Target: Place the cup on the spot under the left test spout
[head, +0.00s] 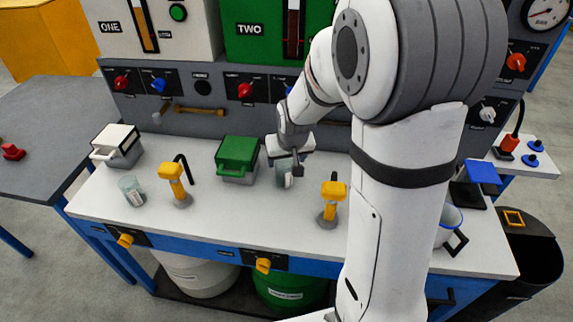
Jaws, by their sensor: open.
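A clear cup (132,191) stands on the white counter at the left, just left of the left yellow spout (174,181). A second clear cup (283,177) stands at my gripper (290,168), between the green box and the right yellow spout (331,200). My gripper is open and points down at this second cup, partly covering it. I cannot tell whether the fingers touch it. A white cup with a black handle (449,220) is partly hidden behind my arm at the right.
A white-lidded box (117,146) and a green-lidded box (237,158) stand along the back of the white counter (235,214). A curved black pipe (186,166) rises behind the left spout.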

